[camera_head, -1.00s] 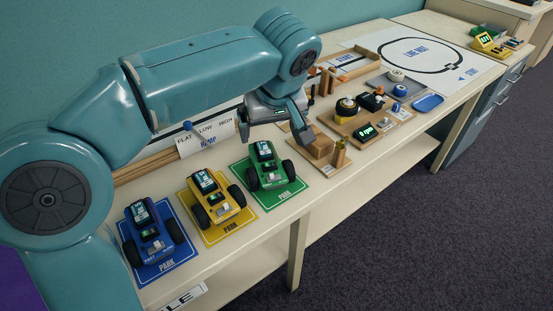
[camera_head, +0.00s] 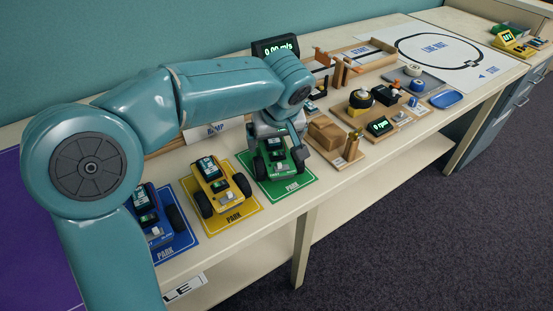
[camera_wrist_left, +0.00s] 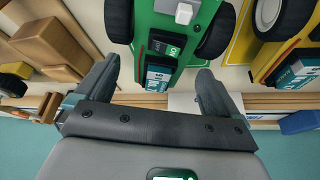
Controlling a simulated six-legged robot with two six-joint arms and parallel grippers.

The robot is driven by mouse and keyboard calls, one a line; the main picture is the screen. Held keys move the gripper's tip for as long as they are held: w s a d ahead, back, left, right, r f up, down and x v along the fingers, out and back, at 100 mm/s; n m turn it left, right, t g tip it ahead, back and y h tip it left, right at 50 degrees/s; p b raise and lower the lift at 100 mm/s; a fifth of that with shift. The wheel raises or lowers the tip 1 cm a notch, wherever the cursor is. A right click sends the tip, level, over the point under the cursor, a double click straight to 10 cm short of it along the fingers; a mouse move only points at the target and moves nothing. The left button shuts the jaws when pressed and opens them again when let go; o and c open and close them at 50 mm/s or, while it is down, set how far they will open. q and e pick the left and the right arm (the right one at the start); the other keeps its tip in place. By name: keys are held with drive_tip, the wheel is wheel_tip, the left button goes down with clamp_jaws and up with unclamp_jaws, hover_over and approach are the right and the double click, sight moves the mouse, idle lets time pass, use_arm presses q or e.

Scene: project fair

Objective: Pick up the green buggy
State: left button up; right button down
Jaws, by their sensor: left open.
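The green buggy (camera_head: 276,161) stands on the green PARK mat (camera_head: 299,187) at the near part of the table. My left gripper (camera_head: 276,150) is over it, and its arm hides the buggy's far side. My left gripper (camera_wrist_left: 158,78) is open there, with one finger to each side of the buggy's screen end. I cannot tell whether the fingers touch it. My right gripper is not in view.
The yellow buggy (camera_head: 215,181) stands close to the left on its mat, with the blue buggy (camera_head: 149,215) beyond it. A wooden block (camera_head: 326,133) is close on the right. Several parts crowd the table further right. The ramp sign (camera_head: 203,132) is behind.

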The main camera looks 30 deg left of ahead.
sight(274, 146)
use_arm(q)
drive_tip(key=b+x, duration=0.1)
drive_tip(key=x, duration=0.3)
drive_tip(key=shift+w+f, duration=0.1)
drive_tip(key=shift+f, duration=0.3)
drive_tip(key=shift+r, duration=0.1)
drive_tip(key=c, duration=0.9)
